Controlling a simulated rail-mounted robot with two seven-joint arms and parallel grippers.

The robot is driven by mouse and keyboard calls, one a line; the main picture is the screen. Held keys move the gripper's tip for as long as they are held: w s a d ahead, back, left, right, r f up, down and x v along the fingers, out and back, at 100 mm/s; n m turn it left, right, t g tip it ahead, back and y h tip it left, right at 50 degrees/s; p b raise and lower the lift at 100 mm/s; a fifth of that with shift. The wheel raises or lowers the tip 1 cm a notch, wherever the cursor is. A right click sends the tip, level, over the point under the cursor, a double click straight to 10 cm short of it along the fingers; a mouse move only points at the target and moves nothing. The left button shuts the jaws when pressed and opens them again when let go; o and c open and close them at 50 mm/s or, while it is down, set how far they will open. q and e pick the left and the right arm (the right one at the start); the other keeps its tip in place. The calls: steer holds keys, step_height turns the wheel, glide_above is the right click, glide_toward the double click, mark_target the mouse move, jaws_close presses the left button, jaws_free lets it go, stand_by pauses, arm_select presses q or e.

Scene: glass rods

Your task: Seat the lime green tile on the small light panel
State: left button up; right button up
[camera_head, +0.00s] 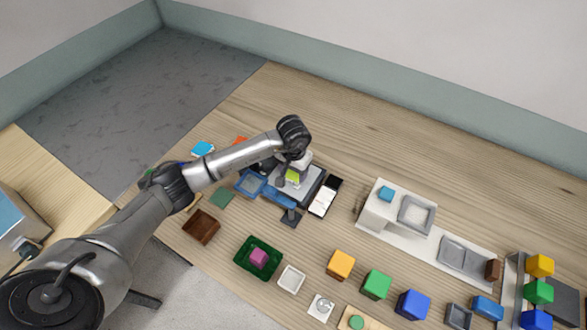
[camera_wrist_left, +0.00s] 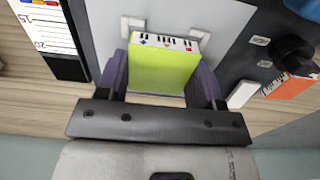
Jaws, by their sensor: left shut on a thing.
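My left gripper (camera_head: 293,170) is shut on the lime green tile (camera_head: 292,177), which it holds over a grey panel (camera_head: 287,196) in the middle of the table. In the left wrist view, the tile (camera_wrist_left: 163,68) sits between my two dark fingers and has a white edge with dark and coloured marks. Beyond it is a light grey surface (camera_wrist_left: 104,18) with small white brackets on either side of the tile's far edge. I cannot tell whether the tile touches this surface. My right gripper is not in view.
A black-and-white card (camera_head: 323,198) lies right of the panel, and a blue tray (camera_head: 247,184) left of it. An orange block (camera_wrist_left: 291,86) is near the right finger. A white stand (camera_head: 378,212) is further right. Coloured blocks line the front; the back table is clear.

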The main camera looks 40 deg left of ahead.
arm_select(q)
steer(key=o, duration=1.1)
step_height(320, 180, up, 14)
stand_by(0.4)
